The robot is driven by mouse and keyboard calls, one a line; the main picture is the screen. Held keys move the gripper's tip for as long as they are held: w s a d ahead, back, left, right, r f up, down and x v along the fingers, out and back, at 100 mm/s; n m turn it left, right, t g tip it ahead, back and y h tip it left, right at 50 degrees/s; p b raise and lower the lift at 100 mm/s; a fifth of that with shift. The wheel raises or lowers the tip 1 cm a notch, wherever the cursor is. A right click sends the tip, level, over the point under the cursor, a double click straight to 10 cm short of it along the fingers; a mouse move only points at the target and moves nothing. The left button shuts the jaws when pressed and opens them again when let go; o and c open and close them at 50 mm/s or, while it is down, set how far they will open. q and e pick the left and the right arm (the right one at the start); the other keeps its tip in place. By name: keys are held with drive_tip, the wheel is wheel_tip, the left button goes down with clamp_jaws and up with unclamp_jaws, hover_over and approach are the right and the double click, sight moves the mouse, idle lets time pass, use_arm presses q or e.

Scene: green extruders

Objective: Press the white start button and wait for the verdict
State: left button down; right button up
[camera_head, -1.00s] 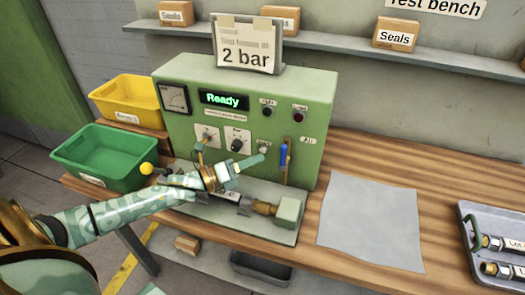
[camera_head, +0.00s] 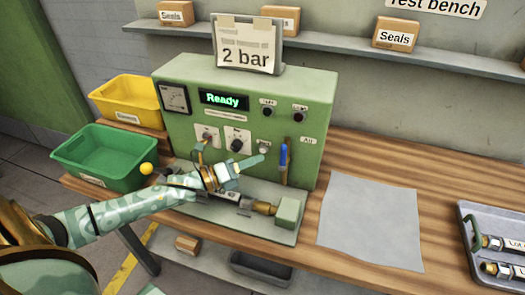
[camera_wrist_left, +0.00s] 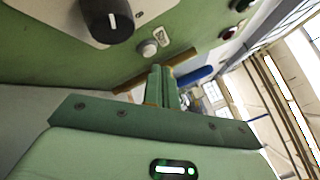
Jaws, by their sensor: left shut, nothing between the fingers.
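The green test bench machine (camera_head: 180,140) stands on the wooden table, its display (camera_head: 223,99) reading "Ready". The white start button (camera_head: 263,147) is a small pale knob on its front, right of the black dial; it also shows in the left wrist view (camera_wrist_left: 149,48). My left gripper (camera_head: 260,159) is shut and empty, its fingertips close to the button in the head view. In the left wrist view the fingers (camera_wrist_left: 158,74) point just below and right of the button, with no clear contact. A part with brass ends (camera_head: 262,208) lies in the fixture, partly hidden by my arm.
A blue-handled lever (camera_head: 284,157) is just right of the fingertips. A "2 bar" card (camera_head: 247,48) stands on top. Green (camera_head: 105,155) and yellow (camera_head: 125,98) bins are left, a grey mat (camera_head: 370,222) and a tray with fittings (camera_head: 480,217) right.

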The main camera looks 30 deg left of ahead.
use_arm(q)
drive_tip(key=shift+w, duration=0.1)
drive_tip(key=shift+w+a, duration=0.1)
drive_tip(key=shift+w, duration=0.2)
drive_tip(key=shift+w+b, duration=0.35)
idle(0.8)
drive_tip(key=shift+s+r, duration=0.1)
drive_tip(key=shift+s+p, duration=0.55)
drive_tip(key=shift+s, duration=0.1)
drive_tip(key=s+p, duration=0.1)
drive_tip(key=s, duration=0.1)
drive_tip(key=s+d+p, duration=0.1)
drive_tip(key=s, duration=0.1)
drive_tip(key=shift+s+d+p, duration=0.1)
drive_tip(key=shift+d+p, duration=0.05)
drive_tip(key=shift+p, duration=0.15)
drive_tip(key=shift+s, duration=0.35)
